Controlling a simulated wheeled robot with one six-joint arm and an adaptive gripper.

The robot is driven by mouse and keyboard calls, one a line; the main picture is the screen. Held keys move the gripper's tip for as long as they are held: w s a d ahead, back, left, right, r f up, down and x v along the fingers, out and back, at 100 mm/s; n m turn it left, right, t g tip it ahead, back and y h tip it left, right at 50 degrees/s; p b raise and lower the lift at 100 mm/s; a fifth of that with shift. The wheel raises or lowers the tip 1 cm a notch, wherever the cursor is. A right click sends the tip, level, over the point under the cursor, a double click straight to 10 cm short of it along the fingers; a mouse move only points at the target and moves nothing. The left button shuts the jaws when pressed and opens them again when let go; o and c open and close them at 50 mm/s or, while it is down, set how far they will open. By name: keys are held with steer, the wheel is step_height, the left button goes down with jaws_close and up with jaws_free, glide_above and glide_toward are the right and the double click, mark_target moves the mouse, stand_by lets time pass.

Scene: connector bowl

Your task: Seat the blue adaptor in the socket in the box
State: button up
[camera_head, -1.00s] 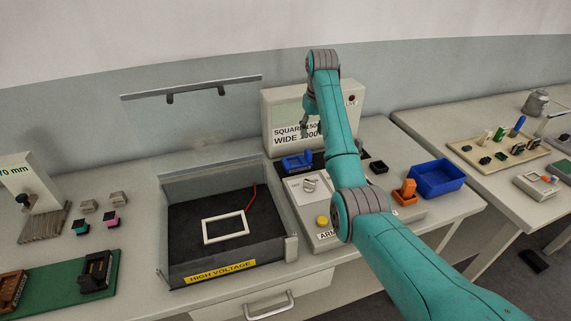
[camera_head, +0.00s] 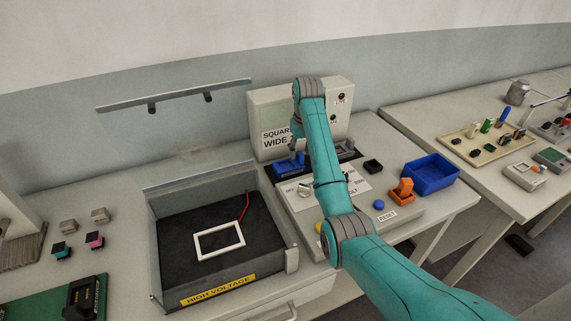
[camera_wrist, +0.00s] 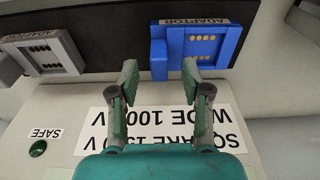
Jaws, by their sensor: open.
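The blue adaptor (camera_head: 288,166) sits on a dark strip in front of the beige instrument. In the wrist view the blue adaptor (camera_wrist: 205,43) shows gold contacts and an "ADAPTOR" label beside it. My gripper (camera_wrist: 160,70) is open and empty, its fingertips close to the adaptor's near edge in the picture; contact cannot be told. In the head view my gripper (camera_head: 296,146) is just above the adaptor, partly hidden by my arm. The box (camera_head: 292,259), labelled HIGH VOLTAGE, is open-topped, with a white rectangular frame (camera_head: 219,240) and a red lead (camera_head: 244,206) inside.
A grey adaptor (camera_wrist: 40,53) sits on the same strip. The beige instrument (camera_head: 263,105) stands behind. A control panel (camera_head: 340,189) with a knob and buttons lies in front, partly under my arm. A blue bin (camera_head: 431,172) and an orange part (camera_head: 402,190) are to the right.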

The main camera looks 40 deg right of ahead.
step_height(320, 180, down, 2)
steer(key=shift+w+d, duration=0.1)
steer(key=shift+w, duration=0.05)
jaws_close()
steer(key=shift+r, duration=0.1)
